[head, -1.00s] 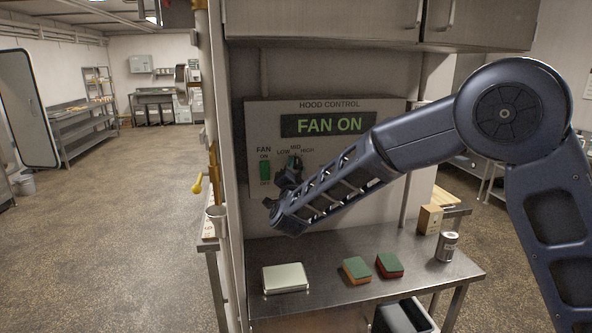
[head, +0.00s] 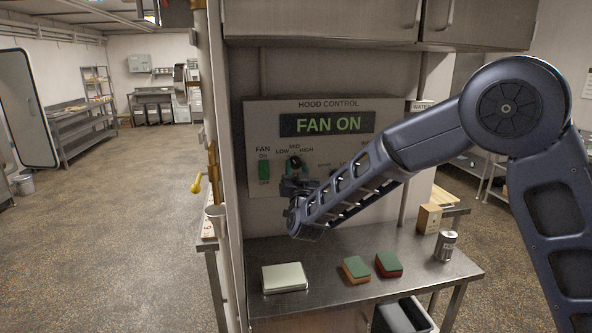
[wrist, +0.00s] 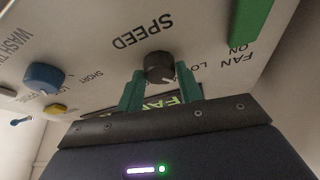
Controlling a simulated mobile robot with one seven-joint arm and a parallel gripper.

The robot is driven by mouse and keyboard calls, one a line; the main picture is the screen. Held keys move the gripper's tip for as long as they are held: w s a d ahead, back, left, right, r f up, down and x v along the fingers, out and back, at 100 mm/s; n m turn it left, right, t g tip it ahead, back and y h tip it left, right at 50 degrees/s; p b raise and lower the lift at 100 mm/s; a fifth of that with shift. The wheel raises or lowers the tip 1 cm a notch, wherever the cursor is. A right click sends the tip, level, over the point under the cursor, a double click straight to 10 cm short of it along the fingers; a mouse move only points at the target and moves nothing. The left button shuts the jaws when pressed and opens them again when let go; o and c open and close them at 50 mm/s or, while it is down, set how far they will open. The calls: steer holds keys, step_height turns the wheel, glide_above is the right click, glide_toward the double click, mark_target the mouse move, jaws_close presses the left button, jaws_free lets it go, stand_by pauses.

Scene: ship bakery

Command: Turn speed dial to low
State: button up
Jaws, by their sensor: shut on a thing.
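The speed dial (head: 294,161) is a small dark round knob on the hood control panel, under the words LOW, MID and HIGH. In the wrist view, turned upside down, the black dial (wrist: 160,66) sits by the word SPEED. My gripper (wrist: 161,84) has green fingers on either side of the dial and is shut on it. A pale mark shows near the dial's lower right edge there; I cannot tell its exact setting. In the head view my gripper (head: 294,172) is at the panel, its wrist just below the dial.
The green fan switch (head: 264,171) is left of the dial, and the display (head: 327,123) reads FAN ON. The wrist view shows a blue knob (wrist: 43,77) and a yellow knob (wrist: 55,110). A steel counter (head: 330,255) below holds a pale box (head: 285,277) and two sponges.

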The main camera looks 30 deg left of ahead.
steer(key=shift+n+g+y, duration=0.7)
steer(key=shift+n, duration=0.9)
steer(key=o, duration=1)
steer(key=shift+d, duration=0.1)
steer(key=v, duration=1)
steer(key=shift+s+d+f, duration=0.15)
steer(key=shift+d+f, duration=0.1)
